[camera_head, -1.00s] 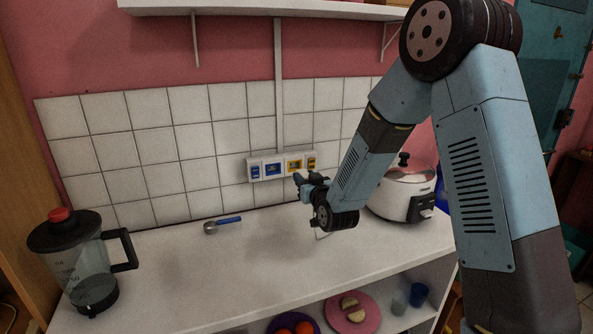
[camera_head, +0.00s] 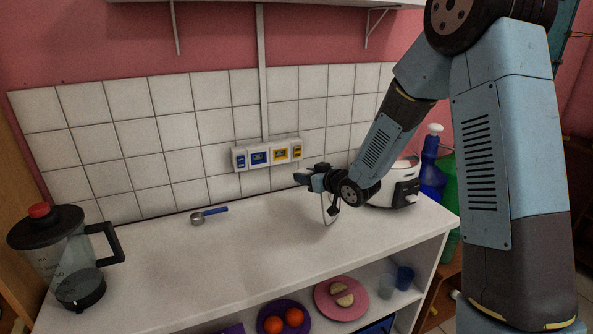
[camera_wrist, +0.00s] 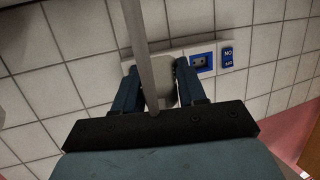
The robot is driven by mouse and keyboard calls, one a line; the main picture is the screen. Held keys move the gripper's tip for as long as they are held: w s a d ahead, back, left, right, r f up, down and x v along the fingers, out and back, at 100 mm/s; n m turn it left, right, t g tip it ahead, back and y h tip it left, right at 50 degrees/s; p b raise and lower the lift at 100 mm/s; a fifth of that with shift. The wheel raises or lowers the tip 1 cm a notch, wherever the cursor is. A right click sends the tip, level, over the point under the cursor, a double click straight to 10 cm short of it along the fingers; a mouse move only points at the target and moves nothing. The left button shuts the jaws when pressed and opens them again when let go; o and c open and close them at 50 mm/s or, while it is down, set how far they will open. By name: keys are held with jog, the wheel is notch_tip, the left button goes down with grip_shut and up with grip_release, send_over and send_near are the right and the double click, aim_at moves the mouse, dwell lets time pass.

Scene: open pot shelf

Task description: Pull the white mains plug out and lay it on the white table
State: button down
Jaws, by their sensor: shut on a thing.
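The white mains plug (camera_wrist: 168,82) is between the two blue fingers of my gripper (camera_wrist: 157,72) in the wrist view, with its pale cable (camera_wrist: 140,40) crossing in front. My gripper (camera_head: 302,177) is shut on it. In the head view the plug is mostly hidden by the gripper, and a loop of cable (camera_head: 328,212) hangs below. The gripper is in front of and to the right of the socket panel (camera_head: 266,154), above the white table (camera_head: 170,265). Both socket faces show uncovered in the head view.
A blender jug (camera_head: 65,262) stands at the left and a measuring scoop (camera_head: 205,216) lies near the tiles. A white cooker (camera_head: 398,190) stands behind my arm at the right. The table's middle and front are clear. Plates, fruit and cups sit on the shelf below.

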jog(key=s+d+f+g, duration=0.1)
jog(key=d, duration=0.2)
jog(key=s+d+f+n+g, duration=0.1)
jog(key=d+f, duration=0.1)
jog(key=d, duration=0.1)
jog(key=s+d+f+g+h, duration=0.1)
jog(key=d, duration=0.3)
jog(key=shift+d+f+n+g, duration=0.1)
jog(key=shift+f+n+g, duration=0.2)
jog(key=shift+f+g, duration=0.1)
jog(key=shift+f, duration=2.1)
jog(key=c, duration=0.6)
grip_release()
jog(key=shift+o, duration=0.2)
